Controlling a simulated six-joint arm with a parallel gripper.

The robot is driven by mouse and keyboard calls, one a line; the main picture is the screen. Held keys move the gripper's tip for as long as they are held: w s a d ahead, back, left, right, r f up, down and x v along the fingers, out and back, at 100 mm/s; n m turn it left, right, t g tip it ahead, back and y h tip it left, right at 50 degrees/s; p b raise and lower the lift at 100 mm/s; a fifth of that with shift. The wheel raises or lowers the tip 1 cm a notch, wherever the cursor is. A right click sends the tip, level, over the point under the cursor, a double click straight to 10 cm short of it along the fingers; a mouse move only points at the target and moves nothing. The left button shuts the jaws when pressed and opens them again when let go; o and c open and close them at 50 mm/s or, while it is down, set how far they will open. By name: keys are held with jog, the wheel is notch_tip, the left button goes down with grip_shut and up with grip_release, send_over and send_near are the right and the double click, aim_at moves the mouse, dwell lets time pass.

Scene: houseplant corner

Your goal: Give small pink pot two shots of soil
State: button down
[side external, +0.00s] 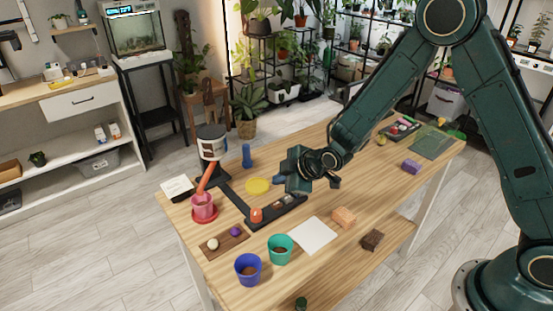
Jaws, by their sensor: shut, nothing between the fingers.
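The small pink pot (203,203) stands upright on a red saucer (205,217) at the table's left end. A dispenser with a white and black hopper (211,143) stands behind it, and its red chute (207,177) slopes down to the pot's mouth. The pot's contents are too small to make out. A black bar runs from the dispenser to a black panel (288,212) with an orange-red knob (256,214). My gripper (285,180) is shut and empty, above the table behind and to the right of the knob. Its fingertips are hard to make out.
A blue pot (248,269) and a green pot (280,249) stand at the front. A yellow disc (258,186) and a blue cylinder (246,155) are left of my gripper. A white sheet (314,235) and an orange block (344,217) lie right of the panel.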

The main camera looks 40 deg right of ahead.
aim_at(280, 205)
notch_tip(280, 205, up, 3)
jog(key=shift+r, duration=0.15)
dwell(0.5)
jog(key=shift+f, duration=4.4)
jog(key=shift+f, duration=0.2)
jog(key=shift+f, duration=0.25)
jog(key=shift+f, duration=0.5)
jog(key=shift+r, duration=0.95)
